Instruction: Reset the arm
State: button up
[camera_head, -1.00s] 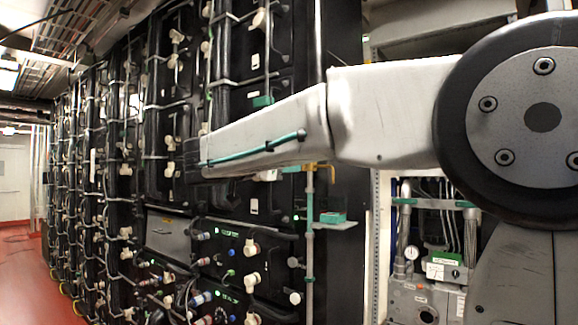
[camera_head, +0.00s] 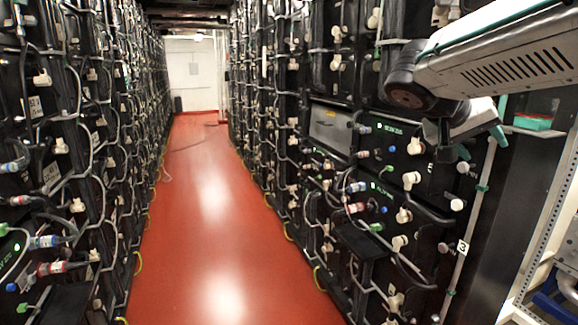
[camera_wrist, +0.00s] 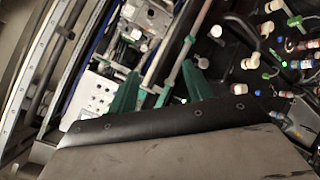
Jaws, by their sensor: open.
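My arm enters the head view from the upper right, with its pale grey, slotted link and dark wrist joint. My gripper (camera_head: 482,147) hangs below that joint in front of the right-hand battery rack (camera_head: 350,215). In the wrist view, the two green fingers of my gripper (camera_wrist: 160,70) stand well apart. Nothing shows between them except background. The gripper is open and empty. I cannot tell how far the fingers are from the rack.
A small shelf with a green tray (camera_head: 533,121) is close to the arm at the right.

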jog(key=s+a+f+n+g+y, duration=0.1)
jog(key=s+a+f+y, duration=0.3)
jog(key=s+f, duration=0.4)
jog(key=s+a+f+n+y, duration=0.4)
jog(key=s+f, duration=0.5)
jog(key=s, duration=0.7)
jog(key=a+y, duration=0.1)
jog(key=y, duration=0.1)
jog(key=shift+s+n+g+y, duration=0.3)
jog(key=shift+g+y, duration=0.1)
